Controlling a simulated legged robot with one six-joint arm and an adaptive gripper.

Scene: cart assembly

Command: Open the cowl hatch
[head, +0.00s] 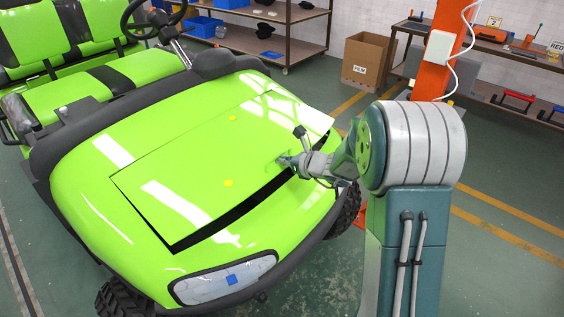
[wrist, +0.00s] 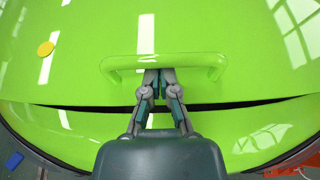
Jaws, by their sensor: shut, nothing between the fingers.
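The lime-green cowl hatch (head: 190,165) is a panel on the cart's front. A dark gap runs along its front edge, so it stands slightly raised; the gap also shows under the hatch in the wrist view (wrist: 240,92). The green hatch handle (wrist: 200,62) is a bar across the middle of the wrist view. My gripper (head: 283,161) is at the hatch's front edge. In the wrist view my gripper (wrist: 158,72) has its fingertips together at the handle's middle, partly hidden by the bar. Nothing is pinched between the fingers. I cannot tell whether they touch the handle.
The headlight (head: 225,280) with a blue square lies below the hatch. The steering wheel (head: 155,15) and green seats (head: 90,85) are behind it. A cardboard box (head: 368,62), an orange post (head: 435,50) and shelves (head: 270,40) stand beyond.

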